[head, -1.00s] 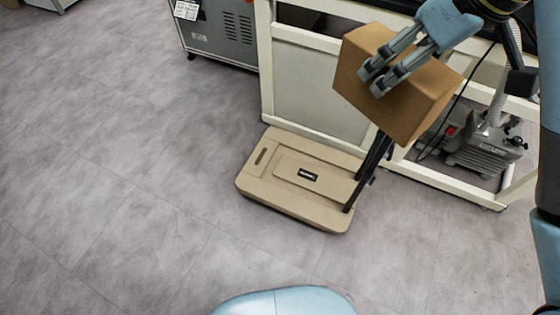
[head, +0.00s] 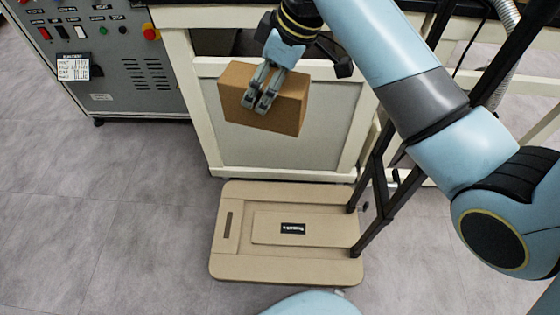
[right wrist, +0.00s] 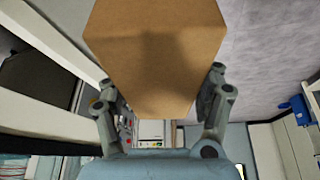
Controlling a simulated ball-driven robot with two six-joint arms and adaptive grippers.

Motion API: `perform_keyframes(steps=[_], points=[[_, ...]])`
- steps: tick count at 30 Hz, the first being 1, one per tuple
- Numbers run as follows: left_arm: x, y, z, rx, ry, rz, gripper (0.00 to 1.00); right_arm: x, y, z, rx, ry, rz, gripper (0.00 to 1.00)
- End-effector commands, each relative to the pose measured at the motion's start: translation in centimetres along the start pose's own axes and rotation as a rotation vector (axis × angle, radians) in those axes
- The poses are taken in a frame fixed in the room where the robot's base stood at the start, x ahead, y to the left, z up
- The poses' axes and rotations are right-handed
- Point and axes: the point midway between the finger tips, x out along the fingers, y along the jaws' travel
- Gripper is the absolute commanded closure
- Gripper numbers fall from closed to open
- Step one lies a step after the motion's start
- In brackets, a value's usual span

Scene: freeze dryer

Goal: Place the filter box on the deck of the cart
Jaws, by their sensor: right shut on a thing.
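The filter box (head: 285,108) is a plain brown carton. My right gripper (head: 258,103) is shut on it and holds it in the air, in front of the white bench frame and above the far side of the cart. In the right wrist view the box (right wrist: 155,55) fills the upper middle, between the two fingers of the right gripper (right wrist: 160,95). The cart is a beige flat platform with a dark handle; its deck (head: 265,255) is empty and lies low on the floor. My left gripper is not in view.
A white-framed bench (head: 355,125) stands directly behind the cart. A grey control cabinet (head: 125,75) with buttons is at the upper left. The cart's dark upright handle (head: 380,190) rises at the deck's right end. Grey floor is free to the left.

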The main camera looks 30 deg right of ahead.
Motion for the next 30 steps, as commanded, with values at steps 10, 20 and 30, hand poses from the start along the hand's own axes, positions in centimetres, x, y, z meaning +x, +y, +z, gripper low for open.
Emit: perform_keyframes(steps=[10, 20, 30], points=[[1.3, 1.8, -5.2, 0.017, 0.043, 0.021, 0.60, 21.7, 2.9, 7.8, -0.129, -0.006, -0.074, 0.87], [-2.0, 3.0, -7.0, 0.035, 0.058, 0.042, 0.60, 35.2, 4.3, 14.9, -0.192, -0.017, -0.110, 0.87], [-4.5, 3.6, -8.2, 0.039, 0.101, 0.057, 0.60, 39.5, 1.9, 15.6, -0.204, -0.014, -0.117, 0.87]])
